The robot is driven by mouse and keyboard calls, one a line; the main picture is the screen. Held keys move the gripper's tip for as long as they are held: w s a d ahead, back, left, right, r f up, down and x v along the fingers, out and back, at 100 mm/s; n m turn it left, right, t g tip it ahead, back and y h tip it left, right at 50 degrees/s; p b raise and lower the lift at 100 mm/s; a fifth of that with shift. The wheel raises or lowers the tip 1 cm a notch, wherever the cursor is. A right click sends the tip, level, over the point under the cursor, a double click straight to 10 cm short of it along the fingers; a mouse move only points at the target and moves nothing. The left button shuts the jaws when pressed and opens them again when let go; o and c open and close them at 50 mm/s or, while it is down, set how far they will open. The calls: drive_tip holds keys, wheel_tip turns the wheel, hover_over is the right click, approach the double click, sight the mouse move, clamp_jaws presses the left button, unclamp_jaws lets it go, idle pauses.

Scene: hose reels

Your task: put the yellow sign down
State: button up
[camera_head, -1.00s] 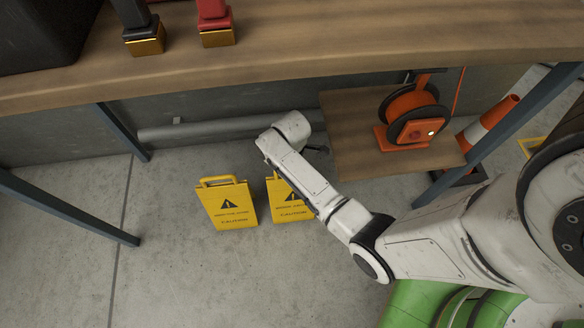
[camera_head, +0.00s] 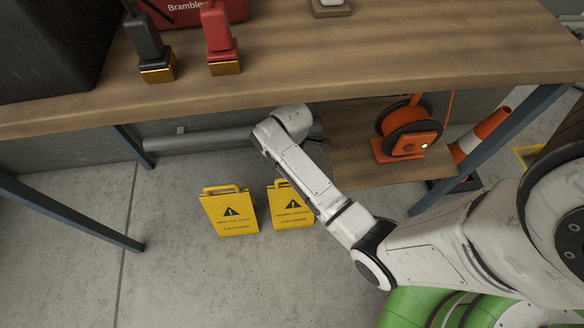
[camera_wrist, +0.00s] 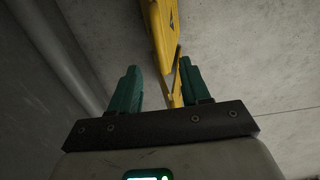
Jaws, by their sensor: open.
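Two yellow caution signs stand on the concrete floor in the head view: a left one (camera_head: 229,211) and a right one (camera_head: 291,206), side by side with a small gap. Each has a handle on top and a black warning triangle. My forearm passes just right of the right sign. In the wrist view my gripper (camera_wrist: 158,88) has its two green fingers apart. A yellow sign (camera_wrist: 160,30) shows edge-on ahead, its near end reaching between the fingers. I cannot tell for sure which sign that is, or whether a finger touches it. The gripper's fingers are hidden in the head view.
A wooden workbench (camera_head: 350,70) spans above, with black and red tools on it. A lower shelf (camera_head: 350,170) holds an orange hose reel (camera_head: 405,130). A grey pipe (camera_head: 200,142) runs along the wall. A traffic cone (camera_head: 480,135) stands right. Floor left of the signs is clear.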

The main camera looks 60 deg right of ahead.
drive_tip(key=s+a+r+m+t, duration=0.1)
drive_tip(key=s+a+r+m, duration=0.7)
drive_tip(key=s+a, duration=0.3)
drive_tip(key=s+r, duration=0.1)
drive_tip(key=s, duration=0.1)
drive_tip(key=shift+s+a+r+p, duration=0.2)
drive_tip(key=shift+s+p, duration=0.1)
drive_tip(key=shift+s, duration=0.1)
drive_tip(key=shift+d, duration=0.1)
